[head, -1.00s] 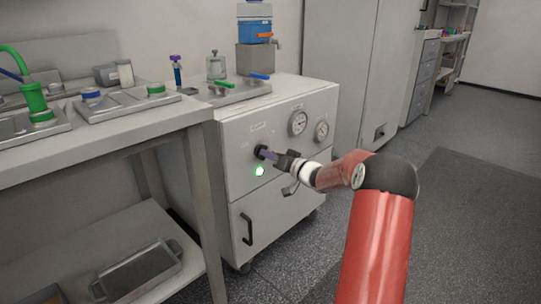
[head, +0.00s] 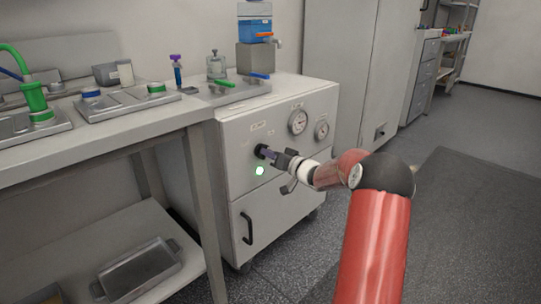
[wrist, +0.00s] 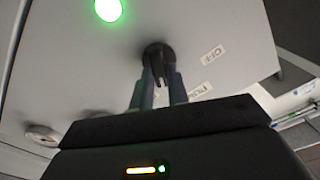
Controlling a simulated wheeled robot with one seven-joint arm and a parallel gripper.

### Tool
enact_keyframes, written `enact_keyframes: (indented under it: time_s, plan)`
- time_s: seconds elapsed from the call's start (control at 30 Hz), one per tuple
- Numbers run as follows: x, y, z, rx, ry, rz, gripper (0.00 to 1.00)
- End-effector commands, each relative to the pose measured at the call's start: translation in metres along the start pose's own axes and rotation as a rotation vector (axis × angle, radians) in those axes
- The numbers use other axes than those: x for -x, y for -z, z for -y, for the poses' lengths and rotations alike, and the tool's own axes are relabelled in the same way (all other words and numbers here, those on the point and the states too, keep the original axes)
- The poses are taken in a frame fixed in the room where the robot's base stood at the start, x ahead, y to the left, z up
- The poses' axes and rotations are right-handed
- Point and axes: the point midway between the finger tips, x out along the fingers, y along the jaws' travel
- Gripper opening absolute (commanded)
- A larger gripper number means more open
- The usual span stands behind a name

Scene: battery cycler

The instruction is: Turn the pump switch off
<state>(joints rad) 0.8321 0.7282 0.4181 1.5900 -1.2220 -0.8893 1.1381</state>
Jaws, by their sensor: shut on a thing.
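The pump switch is a black rotary knob (wrist: 157,54) on the light grey front panel of the pump cabinet (head: 283,190). In the head view the knob (head: 261,150) is partly hidden by my gripper. My gripper (wrist: 158,82) has its two fingers shut on the knob's grip bar. It also shows in the head view (head: 271,155), reaching the panel from the right. Labels sit beside the knob, one reading OFF (wrist: 212,55). The green indicator light (head: 260,170) below the knob is lit, and it also shows in the wrist view (wrist: 108,9).
A door with a black handle (head: 246,228) is below. A workbench (head: 100,147) with trays stands at the left. Valves and a blue container (head: 255,30) stand on top. Open floor lies at right.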

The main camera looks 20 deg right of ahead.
Motion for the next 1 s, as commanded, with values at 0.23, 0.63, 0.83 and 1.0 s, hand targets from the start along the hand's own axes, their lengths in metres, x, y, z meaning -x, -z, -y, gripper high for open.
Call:
enact_keyframes:
  time_s: [0.23,0.63,0.83,1.0]
  plan:
    - [0.0,-0.0017,-0.0004,0.128,-0.001,0.001,0.0]
    - [-0.0002,-0.0036,0.0007,0.494,0.0,0.0,0.0]
    - [-0.0002,-0.0041,0.0016,0.678,0.0,0.0,0.0]
    - [0.0,-0.0042,0.0022,0.813,0.0,0.0,0.0]
